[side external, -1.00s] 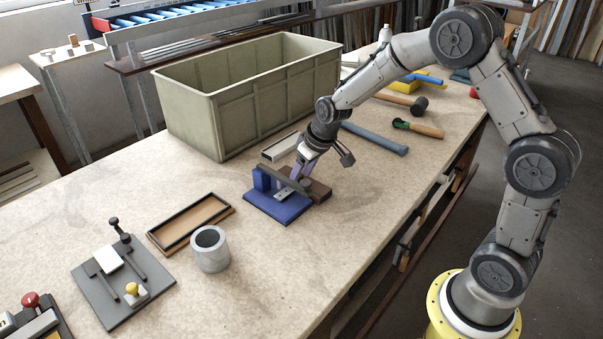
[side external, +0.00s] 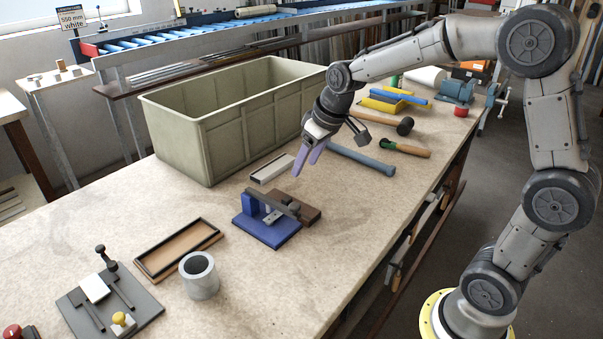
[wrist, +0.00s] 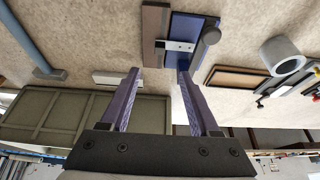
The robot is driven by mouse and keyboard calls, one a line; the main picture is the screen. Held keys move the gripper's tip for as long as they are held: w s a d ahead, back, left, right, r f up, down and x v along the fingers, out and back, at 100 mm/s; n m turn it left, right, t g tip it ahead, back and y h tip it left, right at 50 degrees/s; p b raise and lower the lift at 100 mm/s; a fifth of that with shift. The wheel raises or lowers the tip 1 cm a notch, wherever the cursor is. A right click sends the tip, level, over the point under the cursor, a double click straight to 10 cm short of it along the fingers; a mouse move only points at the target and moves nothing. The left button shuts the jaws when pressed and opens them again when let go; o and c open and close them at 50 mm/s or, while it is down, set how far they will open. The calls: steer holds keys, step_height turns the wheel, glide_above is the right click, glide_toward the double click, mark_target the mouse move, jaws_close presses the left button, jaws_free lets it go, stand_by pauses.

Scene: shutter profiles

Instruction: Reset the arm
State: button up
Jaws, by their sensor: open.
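My gripper (side external: 308,160) is open and empty, with purple fingers, raised above the bench behind the blue fixture. In the wrist view its two fingers (wrist: 158,72) are spread apart with nothing between them. The blue fixture (side external: 262,229) sits on the bench with a dark bar across it and a small metal plate on it. A brown block (side external: 308,214) lies against its right side. The fixture also shows in the wrist view (wrist: 190,27), beyond the fingertips and apart from them.
A large olive crate (side external: 215,138) stands behind. A shallow brown tray (side external: 180,250), a grey cup (side external: 199,278) and a grey jig plate (side external: 125,310) lie at left. A blue-grey bar (side external: 362,159), a mallet (side external: 385,122) and other tools lie at right. The front right bench top is bare.

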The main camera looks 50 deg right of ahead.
steer(key=s+a+r+n+t, duration=0.15)
steer(key=s+a+r, duration=0.25)
steer(key=s+r, duration=0.65)
steer(key=s+f, duration=0.3)
steer(key=s, duration=0.4)
steer(key=s+f+m, duration=0.1)
steer(key=s+f, duration=0.3)
steer(key=s, duration=0.3)
steer(key=shift+s+a, duration=0.4)
